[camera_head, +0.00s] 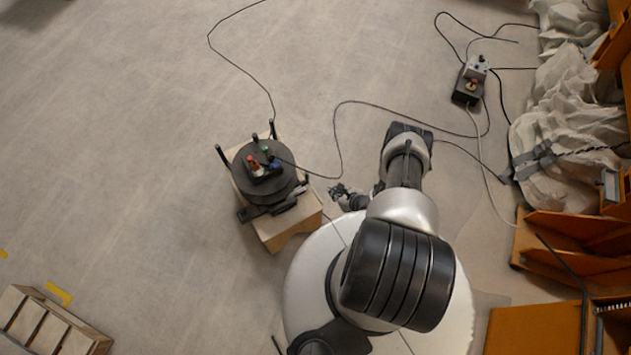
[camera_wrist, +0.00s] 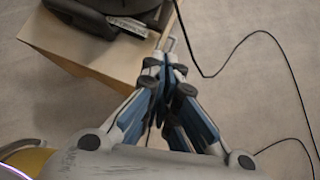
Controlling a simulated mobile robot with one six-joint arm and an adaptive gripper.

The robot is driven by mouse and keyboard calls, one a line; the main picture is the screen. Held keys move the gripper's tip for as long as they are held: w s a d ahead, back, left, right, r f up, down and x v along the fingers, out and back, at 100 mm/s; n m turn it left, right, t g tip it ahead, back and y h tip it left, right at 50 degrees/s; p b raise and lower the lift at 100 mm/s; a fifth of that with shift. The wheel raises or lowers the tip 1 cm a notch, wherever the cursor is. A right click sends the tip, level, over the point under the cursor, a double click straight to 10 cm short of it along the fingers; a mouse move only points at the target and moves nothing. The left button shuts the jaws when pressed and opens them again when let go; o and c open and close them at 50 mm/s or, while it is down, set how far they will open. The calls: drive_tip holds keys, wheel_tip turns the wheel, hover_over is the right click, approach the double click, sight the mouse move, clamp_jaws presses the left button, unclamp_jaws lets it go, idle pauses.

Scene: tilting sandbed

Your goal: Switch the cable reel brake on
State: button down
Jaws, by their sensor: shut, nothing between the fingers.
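A black round reel (camera_head: 240,178) lies on a light wooden box (camera_head: 290,224), left of my base in the head view. Small red, green and blue parts sit on top of it. A dark bracket-like part (camera_head: 285,203) sticks out at its front side. The wrist view shows the reel's edge (camera_wrist: 85,18) at top left and a flat grey piece (camera_wrist: 128,26) beside it. My gripper (camera_wrist: 166,62) is shut and empty, by the box's corner; it also shows in the head view (camera_head: 337,190), right of the box. I cannot tell which part is the brake or its setting.
A thin black cable (camera_head: 338,135) runs across the floor to a small control box (camera_head: 468,85). Orange shelving (camera_head: 565,232) and crumpled grey sheeting (camera_head: 560,130) line the right side. A wooden crate (camera_head: 45,325) stands at bottom left. The floor left of the reel is clear.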

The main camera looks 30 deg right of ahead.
sight(307, 176)
drive_tip(key=w+r+b+x, duration=0.2)
drive_tip(key=b+x, duration=0.4)
drive_tip(key=x, duration=0.6)
drive_tip(key=shift+w+a+f, duration=0.25)
drive_tip(key=shift+w+a, duration=0.05)
drive_tip(key=shift+a, duration=0.05)
drive_tip(key=shift+r, duration=0.1)
